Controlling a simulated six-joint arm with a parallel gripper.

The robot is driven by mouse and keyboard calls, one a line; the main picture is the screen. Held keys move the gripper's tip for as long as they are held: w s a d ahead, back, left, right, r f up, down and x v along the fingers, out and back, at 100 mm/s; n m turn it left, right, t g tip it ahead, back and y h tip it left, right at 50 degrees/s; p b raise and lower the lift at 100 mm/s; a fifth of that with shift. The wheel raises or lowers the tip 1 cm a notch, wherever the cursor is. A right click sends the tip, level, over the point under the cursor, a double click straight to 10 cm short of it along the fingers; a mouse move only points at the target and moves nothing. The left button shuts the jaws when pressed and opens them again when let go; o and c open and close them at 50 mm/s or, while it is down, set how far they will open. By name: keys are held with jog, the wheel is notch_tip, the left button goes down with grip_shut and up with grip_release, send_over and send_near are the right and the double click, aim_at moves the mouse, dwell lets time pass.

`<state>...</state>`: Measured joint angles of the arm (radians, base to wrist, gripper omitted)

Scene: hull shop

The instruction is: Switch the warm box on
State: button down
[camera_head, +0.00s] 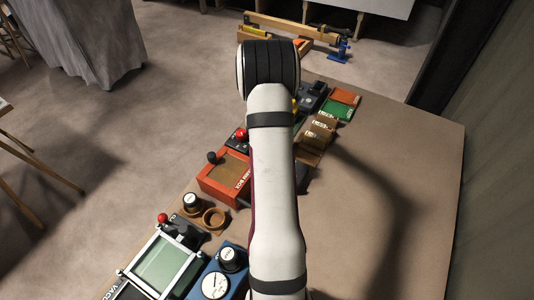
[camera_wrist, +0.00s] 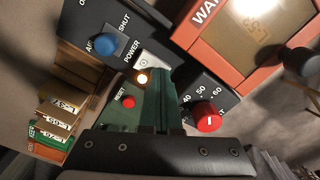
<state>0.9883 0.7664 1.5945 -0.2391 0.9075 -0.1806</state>
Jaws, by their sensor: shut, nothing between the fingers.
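The warm box (camera_head: 208,187) is an orange-red box with a brown window, left of my arm in the head view. In the wrist view its orange frame (camera_wrist: 237,82) is at the upper right, with a dark round knob (camera_wrist: 300,62) at its edge. A dark panel (camera_wrist: 150,47) reads POWER, with a glowing round lamp (camera_wrist: 142,77) by that word. A red button (camera_wrist: 128,101) is marked RESET. My gripper (camera_wrist: 160,85) is shut and empty, over or close to this panel; contact cannot be told. In the head view my arm hides the gripper.
A blue knob (camera_wrist: 103,45) sits near the word SHUT. A red dial knob (camera_wrist: 208,117) with a numbered scale is right of my fingers. Brown racks (camera_head: 318,132) and several devices line the bench. The bench's right side (camera_head: 425,190) is clear.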

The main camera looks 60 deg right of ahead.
notch_tip(320, 180, up, 7)
dwell(0.5)
jog(key=w+a+r+n, duration=0.1)
jog(key=w+a+r, duration=0.15)
jog(key=a, duration=0.35)
jog(key=w+a+r+n, duration=0.1)
jog(key=a+r, duration=0.3)
jog(key=a, duration=0.3)
jog(key=s+a+r+n+y, duration=0.1)
jog(key=s+a+r, duration=0.1)
jog(key=a, duration=0.6)
jog(key=s+a+r+n, duration=0.1)
jog(key=a+r, duration=0.1)
jog(key=a, duration=0.6)
jog(key=s+a+n, duration=0.2)
jog(key=s+a, duration=1)
jog(key=shift+s+f+y, duration=0.2)
jog(key=shift+f+y, duration=0.2)
jog(key=shift+f, duration=0.05)
